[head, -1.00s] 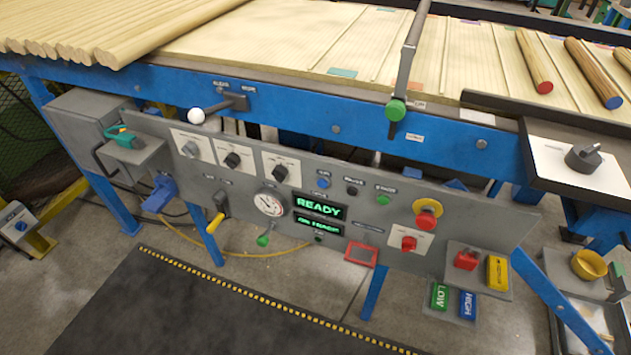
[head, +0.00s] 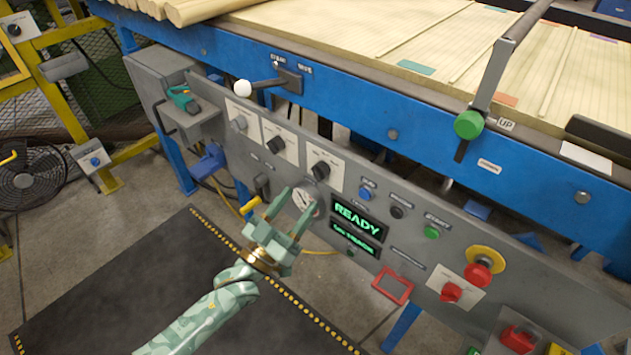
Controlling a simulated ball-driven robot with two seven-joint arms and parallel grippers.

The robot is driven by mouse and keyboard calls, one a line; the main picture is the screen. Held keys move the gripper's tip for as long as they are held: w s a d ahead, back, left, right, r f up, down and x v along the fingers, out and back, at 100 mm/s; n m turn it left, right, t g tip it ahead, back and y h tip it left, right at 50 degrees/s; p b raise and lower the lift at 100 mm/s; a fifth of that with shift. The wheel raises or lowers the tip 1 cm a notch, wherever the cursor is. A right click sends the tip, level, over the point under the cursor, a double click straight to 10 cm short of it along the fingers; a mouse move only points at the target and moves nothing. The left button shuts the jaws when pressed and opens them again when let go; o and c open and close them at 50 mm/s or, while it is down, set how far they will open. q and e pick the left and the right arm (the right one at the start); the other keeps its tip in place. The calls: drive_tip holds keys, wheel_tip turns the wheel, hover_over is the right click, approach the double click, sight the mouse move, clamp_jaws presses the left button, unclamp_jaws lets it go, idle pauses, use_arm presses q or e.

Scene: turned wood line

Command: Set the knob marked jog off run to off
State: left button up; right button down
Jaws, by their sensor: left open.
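Three selector knobs sit on white plates on the grey control panel (head: 375,235): a light grey knob (head: 239,123), a black knob (head: 276,145) and another black knob (head: 321,170). Their lettering is too small to read, so I cannot tell which is marked jog off run. My left gripper (head: 299,200) is open and empty in front of the panel, below the third knob. Its fingers point up at the panel and partly cover the round gauge (head: 303,198). It appears apart from all the knobs. My right gripper is out of view.
A white-balled lever (head: 243,89) and a green-knobbed lever (head: 468,124) stick out from the blue rail. A display reading READY (head: 357,220), several buttons, a red emergency button (head: 478,271) and a red knob (head: 451,292) are to the right. A dark mat (head: 150,290) lies on the floor.

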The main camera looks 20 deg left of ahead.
sight(316, 178)
use_arm(q)
drive_tip(key=b+x, duration=0.1)
drive_tip(key=x, duration=0.4)
drive_tip(key=shift+w+f, duration=0.1)
drive_tip(key=shift+w+d+r, duration=0.2)
drive_tip(key=shift+w+r, duration=0.15)
drive_tip(key=shift+w, duration=0.25)
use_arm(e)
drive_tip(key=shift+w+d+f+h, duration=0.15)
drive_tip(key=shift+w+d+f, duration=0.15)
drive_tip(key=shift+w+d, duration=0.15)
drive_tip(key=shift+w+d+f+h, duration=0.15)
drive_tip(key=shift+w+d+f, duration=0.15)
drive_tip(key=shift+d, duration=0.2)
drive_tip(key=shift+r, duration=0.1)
use_arm(q)
drive_tip(key=c, duration=0.8)
drive_tip(key=shift+c, duration=0.9)
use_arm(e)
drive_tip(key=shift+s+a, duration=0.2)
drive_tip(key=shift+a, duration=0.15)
